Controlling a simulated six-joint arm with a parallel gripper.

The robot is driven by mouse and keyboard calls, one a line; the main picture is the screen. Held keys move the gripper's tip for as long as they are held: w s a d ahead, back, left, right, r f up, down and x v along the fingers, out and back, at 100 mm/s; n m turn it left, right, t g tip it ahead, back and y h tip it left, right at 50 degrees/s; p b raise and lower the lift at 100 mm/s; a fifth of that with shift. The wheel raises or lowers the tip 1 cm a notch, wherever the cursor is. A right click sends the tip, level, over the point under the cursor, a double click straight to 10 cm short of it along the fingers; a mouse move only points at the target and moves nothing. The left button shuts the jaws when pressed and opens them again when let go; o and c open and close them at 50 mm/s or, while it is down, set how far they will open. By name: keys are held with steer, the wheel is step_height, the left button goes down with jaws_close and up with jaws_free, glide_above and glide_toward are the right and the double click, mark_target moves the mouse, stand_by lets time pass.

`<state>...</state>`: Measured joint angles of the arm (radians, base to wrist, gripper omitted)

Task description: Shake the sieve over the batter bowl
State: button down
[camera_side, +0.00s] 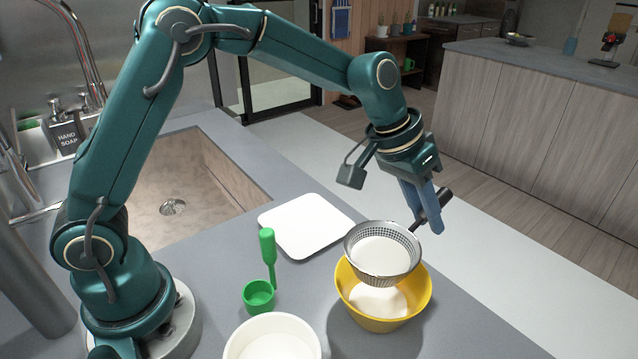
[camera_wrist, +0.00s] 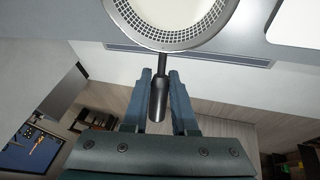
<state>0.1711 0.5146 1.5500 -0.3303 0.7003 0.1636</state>
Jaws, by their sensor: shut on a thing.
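My gripper (camera_side: 427,212) is shut on the dark handle (camera_wrist: 158,98) of the sieve. The sieve (camera_side: 383,268) is a metal mesh basket with white powder in it, held roughly level above the yellow batter bowl (camera_side: 422,302). White contents show inside the bowl below it. The sieve also shows at the top of the wrist view (camera_wrist: 136,27), partly cut off by the frame. The bowl's back part is hidden behind the sieve.
A green scoop (camera_side: 259,295) and a white bowl (camera_side: 312,340) stand left of the yellow bowl. A white square board (camera_side: 306,225) lies behind them. The sink (camera_side: 172,207) is at left, and the counter's edge runs right of the bowl.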

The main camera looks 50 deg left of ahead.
steer(key=shift+d, duration=1.15)
steer(key=shift+a, duration=1.2)
steer(key=shift+d, duration=1.2)
steer(key=shift+a, duration=1.2)
